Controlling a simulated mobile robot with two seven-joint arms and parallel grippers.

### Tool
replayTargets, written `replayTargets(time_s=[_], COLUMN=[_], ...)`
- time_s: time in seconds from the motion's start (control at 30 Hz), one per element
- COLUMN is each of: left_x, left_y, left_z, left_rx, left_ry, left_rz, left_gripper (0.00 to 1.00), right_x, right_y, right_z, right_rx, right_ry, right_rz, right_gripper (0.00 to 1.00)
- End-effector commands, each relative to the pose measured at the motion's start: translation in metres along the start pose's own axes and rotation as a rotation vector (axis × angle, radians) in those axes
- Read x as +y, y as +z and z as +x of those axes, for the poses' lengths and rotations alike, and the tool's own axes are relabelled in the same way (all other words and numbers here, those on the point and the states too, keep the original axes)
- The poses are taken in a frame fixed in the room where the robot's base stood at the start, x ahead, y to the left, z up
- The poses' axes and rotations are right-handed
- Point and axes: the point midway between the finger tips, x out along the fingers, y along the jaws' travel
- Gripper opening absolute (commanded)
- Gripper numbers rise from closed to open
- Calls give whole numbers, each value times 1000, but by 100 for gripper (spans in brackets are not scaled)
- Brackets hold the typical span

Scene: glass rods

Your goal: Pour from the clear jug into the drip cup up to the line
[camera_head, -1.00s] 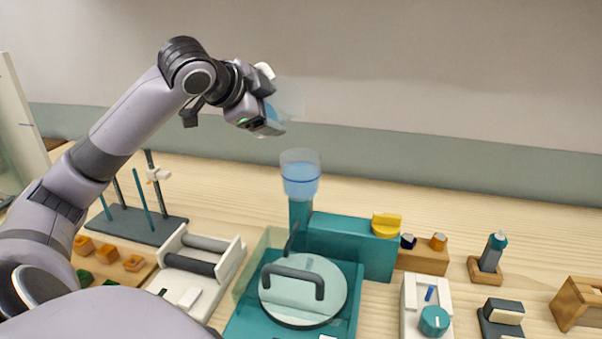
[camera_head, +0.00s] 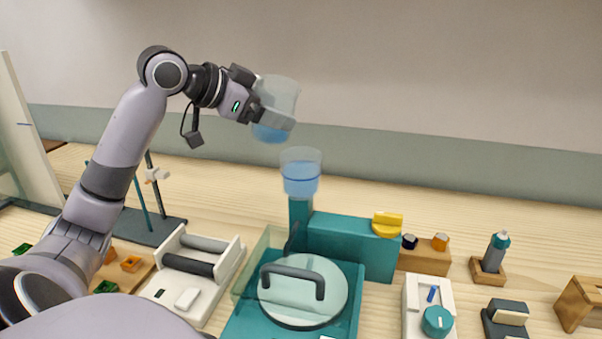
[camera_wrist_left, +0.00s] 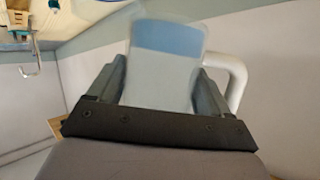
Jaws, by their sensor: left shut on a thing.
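The clear jug (camera_head: 281,94) is held by my left gripper (camera_head: 277,118), up and to the left of the drip cup in the head view. The jug is close to upright, with some blue liquid low in it. In the left wrist view the jug (camera_wrist_left: 160,75) sits between the two fingers (camera_wrist_left: 160,85), its white handle at the right. The clear drip cup (camera_head: 301,172) stands on a teal post and holds blue liquid. A darker blue line crosses the cup near the liquid's surface; I cannot tell their exact gap. My right gripper is not in view.
Below the cup is a teal machine with a round clear lid (camera_head: 303,290) and a yellow knob (camera_head: 387,224). A white roller tray (camera_head: 200,270) and a rod stand (camera_head: 150,228) are to the left. Small holders and a teal dial (camera_head: 437,321) are to the right.

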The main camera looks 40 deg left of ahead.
Motion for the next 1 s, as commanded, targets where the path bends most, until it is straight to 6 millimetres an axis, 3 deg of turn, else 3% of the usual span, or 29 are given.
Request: replayTargets(time_s=[0.7, 1.0], left_x=[52, 60], left_y=[-6, -7], left_z=[-69, -79], left_rx=[2, -1], left_ry=[-3, -2], left_rz=[5, 3], left_gripper=[41, 41], right_x=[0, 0], right_y=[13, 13], right_z=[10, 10], right_rx=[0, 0], right_ry=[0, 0], right_rz=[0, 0], right_gripper=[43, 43])
